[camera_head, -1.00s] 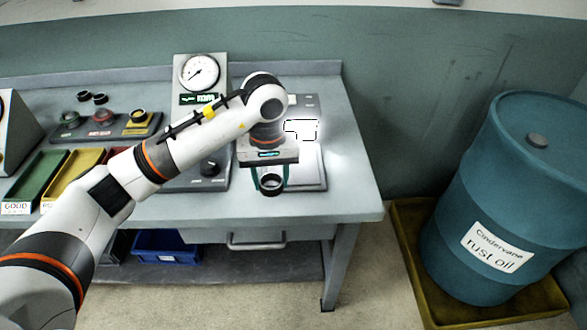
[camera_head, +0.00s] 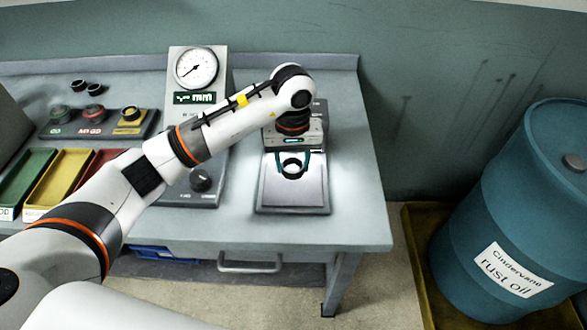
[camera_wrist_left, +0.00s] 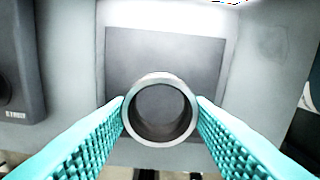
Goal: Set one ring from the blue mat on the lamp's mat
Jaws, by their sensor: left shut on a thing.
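My left gripper (camera_head: 292,165) has its teal fingers shut on a dark metal ring (camera_head: 292,174). In the left wrist view the ring (camera_wrist_left: 160,138) sits between the two fingertips (camera_wrist_left: 160,112), its hole facing the camera. The arm hides much of the lamp. I see no blue mat. My right gripper is out of view.
A dial gauge (camera_head: 196,68) stands left of the lamp's plate. Bare bench lies right of the plate.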

